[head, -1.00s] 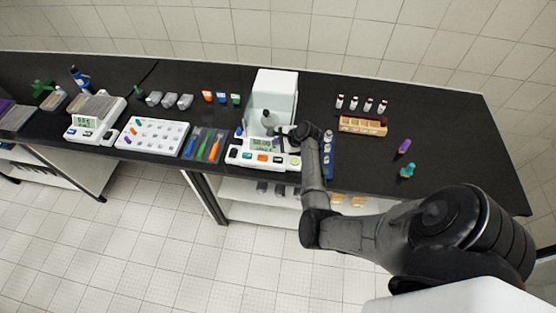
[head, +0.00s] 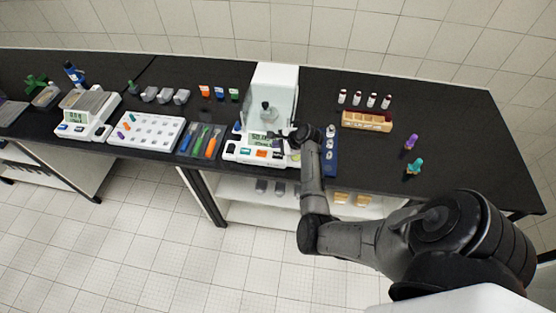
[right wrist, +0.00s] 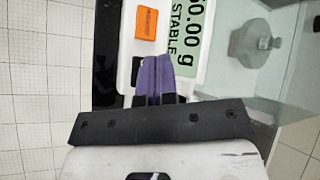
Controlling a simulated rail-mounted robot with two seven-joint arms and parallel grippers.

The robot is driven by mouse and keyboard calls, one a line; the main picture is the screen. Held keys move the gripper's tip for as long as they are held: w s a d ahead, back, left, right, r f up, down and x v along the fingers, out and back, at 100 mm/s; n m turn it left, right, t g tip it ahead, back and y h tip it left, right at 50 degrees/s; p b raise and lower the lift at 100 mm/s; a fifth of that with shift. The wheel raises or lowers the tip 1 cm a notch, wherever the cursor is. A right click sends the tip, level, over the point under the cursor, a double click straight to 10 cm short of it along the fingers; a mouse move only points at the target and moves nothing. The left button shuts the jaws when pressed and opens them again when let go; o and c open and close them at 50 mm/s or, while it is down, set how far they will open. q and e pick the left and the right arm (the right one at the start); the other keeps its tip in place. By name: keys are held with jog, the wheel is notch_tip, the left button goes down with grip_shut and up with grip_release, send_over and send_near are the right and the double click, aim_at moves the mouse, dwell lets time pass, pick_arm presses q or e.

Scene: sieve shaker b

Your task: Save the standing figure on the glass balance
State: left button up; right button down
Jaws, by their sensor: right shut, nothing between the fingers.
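The glass balance (head: 232,152) is white, with a tall glass draft shield (head: 277,80) and a row of coloured keys along its front. A grey weight (head: 267,111) stands inside the shield; it also shows in the right wrist view (right wrist: 254,44). The lit display (right wrist: 188,40) reads STABLE, with "0.00 g" legible and its leading digit cut off. My right gripper (head: 275,137) is shut and empty, low over the front panel. In the right wrist view its purple fingertips (right wrist: 153,66) sit between the display and a dark key, beside the orange key (right wrist: 146,23). Contact cannot be told. My left gripper is out of view.
A blue rack (head: 330,158) stands close right of the balance, partly behind my arm. A tray of coloured tools (head: 200,141) and a white well tray (head: 147,132) lie left. A wooden block (head: 367,121) and small vials stand right. Bench at far right is mostly clear.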

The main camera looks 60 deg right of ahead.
aim_at(278, 156)
jog(key=shift+f+b, duration=0.5)
jog(key=shift+f, duration=1.1)
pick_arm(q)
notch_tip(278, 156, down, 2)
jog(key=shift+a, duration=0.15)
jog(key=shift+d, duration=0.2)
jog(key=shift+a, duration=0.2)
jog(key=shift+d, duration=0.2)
pick_arm(e)
jog(key=shift+f, duration=0.15)
jog(key=shift+f, duration=0.3)
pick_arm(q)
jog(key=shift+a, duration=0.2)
